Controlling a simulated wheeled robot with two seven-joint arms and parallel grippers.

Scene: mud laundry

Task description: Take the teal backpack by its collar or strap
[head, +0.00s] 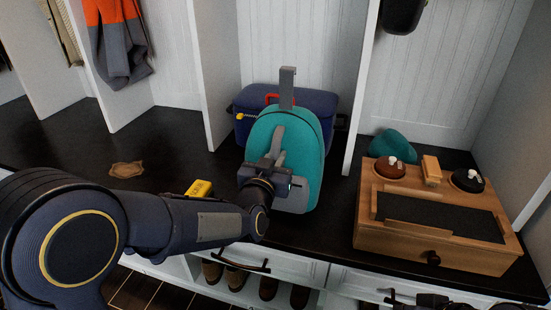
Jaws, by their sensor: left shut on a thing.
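The teal backpack (305,150) stands upright on the dark bench top in the middle cubby. A grey strap sticks up above its top. My left gripper (275,153) is in front of the backpack and is shut on its grey collar or strap, at the upper front. The arm hides the lower left part of the backpack. A dark part at the bottom right edge may belong to my right arm; no fingers of the right gripper can be made out.
A blue cooler box (318,101) with a red handle stands behind the backpack. A wooden shoe-care box (430,213) stands to the right, a teal thing (393,146) behind it. White dividers (360,90) separate the cubbies. A yellow object (199,188) lies near my left arm.

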